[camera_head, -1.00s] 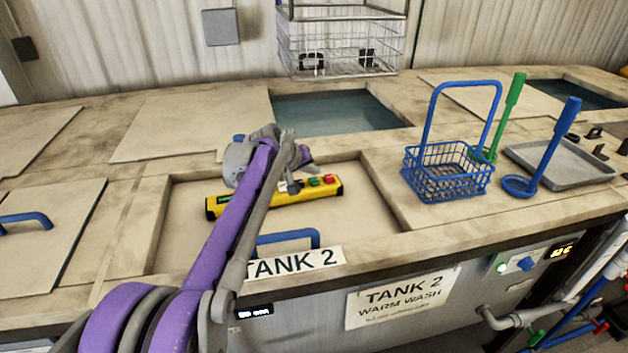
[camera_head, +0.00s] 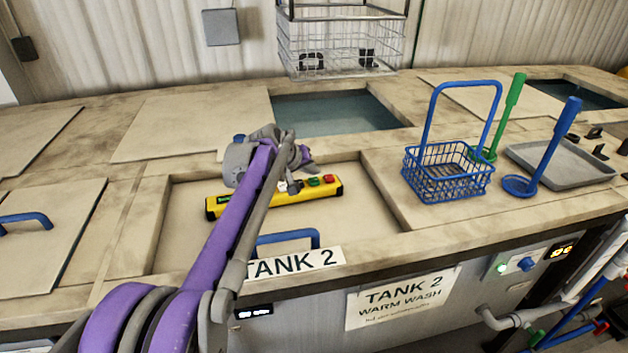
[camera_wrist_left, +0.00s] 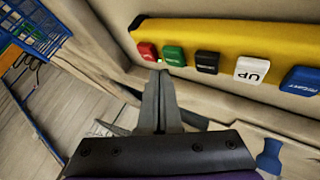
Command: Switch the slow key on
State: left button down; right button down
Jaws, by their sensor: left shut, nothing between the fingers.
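A yellow control pendant (camera_head: 270,199) lies in the shallow recess of the Tank 2 lid, partly hidden by my left arm. In the left wrist view the yellow pendant (camera_wrist_left: 220,38) shows a row of keys: red (camera_wrist_left: 147,51), green (camera_wrist_left: 174,56), black (camera_wrist_left: 207,62), white marked UP (camera_wrist_left: 251,70) and blue (camera_wrist_left: 301,80). I cannot make out a key marked slow. My left gripper (camera_head: 302,158) is over the pendant. Its fingers (camera_wrist_left: 160,74) are shut and empty, appearing just below the red and green keys; contact is unclear. My right gripper is not in view.
A blue wire basket (camera_head: 447,175) stands right of the recess, near blue and green long-handled tools and a grey tray (camera_head: 560,163). A blue lid handle (camera_head: 287,238) is in front of the pendant. A wire crate (camera_head: 340,45) hangs behind, above an open tank (camera_head: 335,112).

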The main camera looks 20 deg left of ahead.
aim_at(313, 182)
pick_arm(q)
jog(key=shift+f, duration=0.1)
dwell(0.3)
jog(key=shift+f, duration=0.3)
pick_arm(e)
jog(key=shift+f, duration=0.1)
